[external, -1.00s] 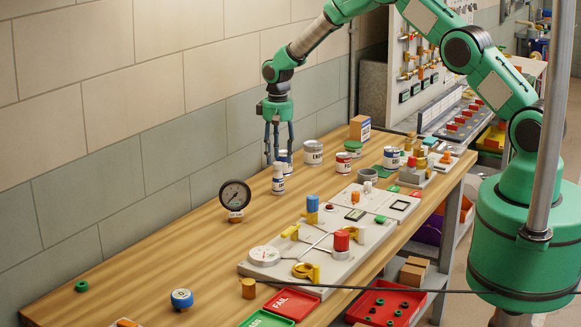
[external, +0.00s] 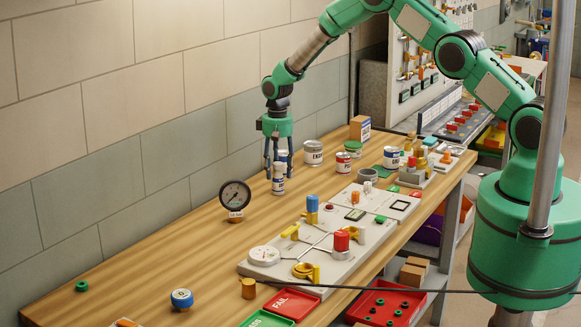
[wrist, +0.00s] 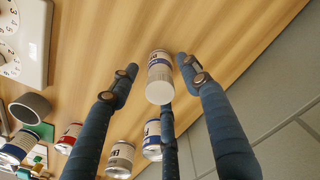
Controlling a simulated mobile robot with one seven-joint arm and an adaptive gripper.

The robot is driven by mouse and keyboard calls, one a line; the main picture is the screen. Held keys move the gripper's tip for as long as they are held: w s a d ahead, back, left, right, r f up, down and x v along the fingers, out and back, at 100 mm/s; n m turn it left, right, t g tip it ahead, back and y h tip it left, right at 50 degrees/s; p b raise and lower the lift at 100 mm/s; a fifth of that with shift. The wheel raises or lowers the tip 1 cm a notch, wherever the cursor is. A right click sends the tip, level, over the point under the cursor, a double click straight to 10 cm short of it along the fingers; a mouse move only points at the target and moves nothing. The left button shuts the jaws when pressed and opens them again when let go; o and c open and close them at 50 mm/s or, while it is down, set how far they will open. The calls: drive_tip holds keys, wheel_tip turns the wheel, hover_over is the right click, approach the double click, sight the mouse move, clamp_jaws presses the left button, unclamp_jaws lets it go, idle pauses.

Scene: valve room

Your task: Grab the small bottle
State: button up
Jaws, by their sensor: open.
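The small bottle (external: 278,180) is white with a blue band and stands upright on the wooden bench, in front of a can near the wall. In the wrist view the small bottle (wrist: 160,78) lies between the finger ends, its pale round top toward the camera. My gripper (external: 278,172) points down over it with its fingers spread around it. In the wrist view my gripper (wrist: 158,75) is open, with two blue fingers left and right and a third below. I cannot tell whether any finger touches the bottle.
A blue-banded can (wrist: 152,138) stands close to the bottle. A grey can (external: 313,153) and a red-banded can (external: 343,162) stand to the right. A round gauge (external: 235,196) stands to the left.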

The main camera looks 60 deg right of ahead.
sight(277, 163)
clamp_jaws()
idle(0.5)
drive_tip(key=shift+r+b, duration=0.3)
drive_tip(key=shift+r, duration=1.25)
drive_tip(key=shift+s+r, duration=0.25)
drive_tip(key=s+a+r+b, duration=0.1)
drive_tip(key=s+a, duration=0.1)
drive_tip(key=s, duration=1.3)
drive_tip(key=shift+s+r, duration=0.2)
